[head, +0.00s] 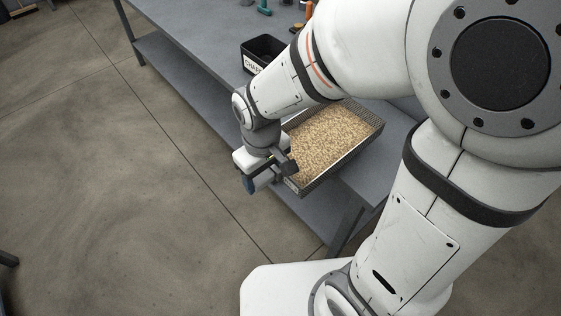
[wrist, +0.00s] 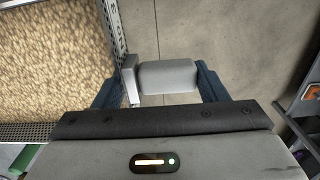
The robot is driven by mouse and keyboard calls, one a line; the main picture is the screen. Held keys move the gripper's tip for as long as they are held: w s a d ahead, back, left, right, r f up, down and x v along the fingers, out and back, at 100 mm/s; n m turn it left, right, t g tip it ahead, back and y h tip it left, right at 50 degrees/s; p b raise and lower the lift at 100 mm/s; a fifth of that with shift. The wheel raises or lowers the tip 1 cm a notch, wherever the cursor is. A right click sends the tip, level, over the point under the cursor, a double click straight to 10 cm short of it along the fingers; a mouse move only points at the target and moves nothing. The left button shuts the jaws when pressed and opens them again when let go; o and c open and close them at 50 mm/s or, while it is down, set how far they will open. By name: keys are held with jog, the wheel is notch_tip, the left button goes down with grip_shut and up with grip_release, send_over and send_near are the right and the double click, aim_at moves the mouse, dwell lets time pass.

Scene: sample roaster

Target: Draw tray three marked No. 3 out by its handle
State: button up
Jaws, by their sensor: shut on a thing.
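A shallow mesh-sided tray (head: 347,160) full of pale tan beans or grain sits at the bench's near end in the head view. A small pale label is on its front, too small to read as No. 3. In the wrist view the tray's perforated wall (wrist: 120,40) runs along the left, with a grey handle (wrist: 168,76) standing out from it. My gripper (wrist: 157,86) has its blue fingers on either side of this handle and is shut on it. In the head view my gripper (head: 262,182) is at the tray's front left; the handle is hidden there.
A long grey bench (head: 190,38) with a lower shelf (head: 178,66) runs to the back left. A black labelled bin (head: 262,50) stands on it beyond the tray, with small tools further back. The concrete floor (head: 110,190) to the left is clear.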

jog(key=shift+s+a, duration=0.4)
jog(key=shift+a, duration=0.15)
jog(key=s+a, duration=0.9)
jog(key=a, duration=0.4)
jog(key=shift+s, duration=0.25)
dwell(0.7)
jog(key=s+a+r+p, duration=0.2)
jog(key=a+r+p, duration=0.1)
jog(key=shift+s+r, duration=0.15)
jog(key=shift+r, duration=0.15)
dwell(0.5)
jog(key=shift+s+a, duration=0.1)
jog(key=shift+a, duration=0.05)
